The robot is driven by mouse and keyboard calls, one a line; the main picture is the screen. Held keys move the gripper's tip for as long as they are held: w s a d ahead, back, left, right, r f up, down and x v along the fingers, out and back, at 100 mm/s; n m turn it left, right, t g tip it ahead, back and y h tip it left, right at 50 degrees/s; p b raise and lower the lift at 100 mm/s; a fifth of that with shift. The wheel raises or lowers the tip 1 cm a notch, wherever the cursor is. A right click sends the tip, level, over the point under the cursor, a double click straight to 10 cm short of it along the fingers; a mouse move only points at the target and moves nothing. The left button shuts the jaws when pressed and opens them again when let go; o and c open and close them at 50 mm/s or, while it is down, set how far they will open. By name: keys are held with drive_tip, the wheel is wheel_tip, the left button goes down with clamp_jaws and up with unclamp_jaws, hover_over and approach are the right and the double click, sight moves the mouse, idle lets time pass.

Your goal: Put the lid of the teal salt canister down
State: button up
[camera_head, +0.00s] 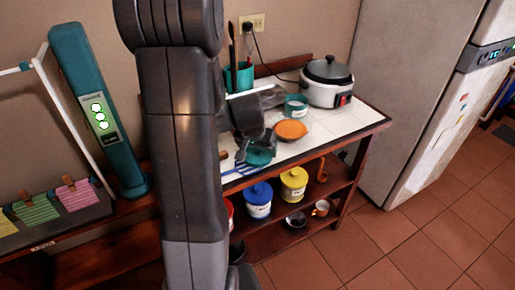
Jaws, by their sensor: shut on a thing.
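My gripper (253,139) is at the left front part of the white tiled counter, partly hidden by my own arm. It is shut on the teal lid (259,158), a dark teal disc just below the jaws. I cannot tell whether the lid touches the counter. The teal salt canister (296,108), white-banded with a teal rim, stands further back on the counter, right of my gripper and apart from it.
An orange bowl (291,130) sits right of my gripper. A rice cooker (327,82) and a teal utensil holder (240,77) stand behind. Blue utensils (238,171) lie at the front edge. Blue (259,199) and yellow (293,184) canisters stand on the shelf below. The counter's right front is clear.

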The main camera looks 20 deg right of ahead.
drive_tip(key=o, duration=0.7)
drive_tip(key=shift+r+p, duration=0.45)
drive_tip(key=shift+r, duration=0.05)
drive_tip(key=v, duration=1.1)
drive_tip(key=shift+s+a+r, duration=0.15)
drive_tip(key=shift+a+r, duration=0.05)
drive_tip(key=shift+f, duration=0.1)
drive_tip(key=b+x, duration=0.1)
drive_tip(key=x, duration=1.1)
drive_tip(key=shift+d+f, duration=0.1)
drive_tip(key=shift+f, duration=0.2)
drive_tip(key=shift+r+p, duration=0.3)
drive_tip(key=shift+p, duration=0.05)
